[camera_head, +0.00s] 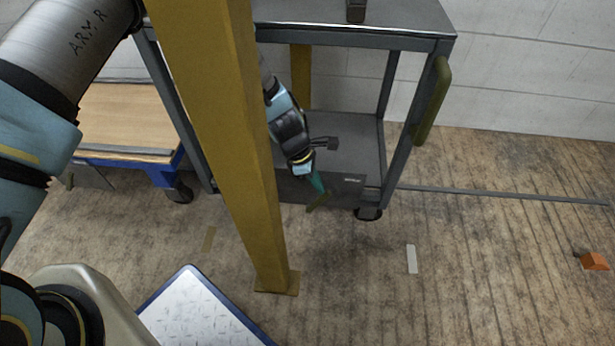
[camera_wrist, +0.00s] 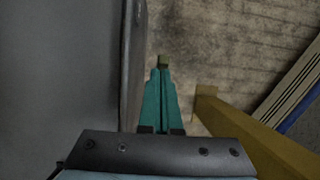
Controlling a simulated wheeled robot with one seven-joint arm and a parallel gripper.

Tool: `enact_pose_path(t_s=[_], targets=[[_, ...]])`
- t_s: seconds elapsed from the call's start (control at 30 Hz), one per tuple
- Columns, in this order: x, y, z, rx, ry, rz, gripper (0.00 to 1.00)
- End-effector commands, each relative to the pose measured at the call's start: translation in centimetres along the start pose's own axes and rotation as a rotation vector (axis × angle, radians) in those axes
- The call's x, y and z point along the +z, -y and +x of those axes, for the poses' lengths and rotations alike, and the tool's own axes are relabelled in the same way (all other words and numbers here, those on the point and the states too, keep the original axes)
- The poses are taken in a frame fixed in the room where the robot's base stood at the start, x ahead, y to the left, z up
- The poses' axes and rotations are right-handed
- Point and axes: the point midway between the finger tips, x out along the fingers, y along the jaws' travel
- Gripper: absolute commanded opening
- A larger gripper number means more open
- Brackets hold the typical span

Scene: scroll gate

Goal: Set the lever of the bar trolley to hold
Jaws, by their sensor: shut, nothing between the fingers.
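The bar trolley is a grey two-shelf frame with a dark lower shelf (camera_head: 350,150) and an olive push handle (camera_head: 433,102) at its right end. A short olive lever (camera_head: 317,203) sticks out low at the trolley's front edge, beside a dark panel with small lettering too small to read. My gripper (camera_head: 319,187) has teal fingers pointing down in front of that edge. Its fingers are shut and empty, with the tips at or very close to the lever. In the wrist view the lever's end (camera_wrist: 163,62) shows just beyond the fingertips (camera_wrist: 160,75); contact cannot be told.
A yellow post (camera_head: 225,150) stands in front of the trolley, close to my arm, and also shows in the wrist view (camera_wrist: 245,125). A blue cart with a wooden top (camera_head: 125,120) is at left. A blue-edged plate (camera_head: 200,310) lies nearer. Floor at right is mostly clear, with an orange block (camera_head: 594,261).

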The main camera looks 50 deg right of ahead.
Motion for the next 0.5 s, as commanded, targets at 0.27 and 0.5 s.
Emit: enact_pose_path(t_s=[0.27,0.5], targets=[[0.57,-0.03,0.33,0.001,0.000,0.000,0.00],[0.57,-0.02,0.38,0.001,0.000,0.000,0.00]])
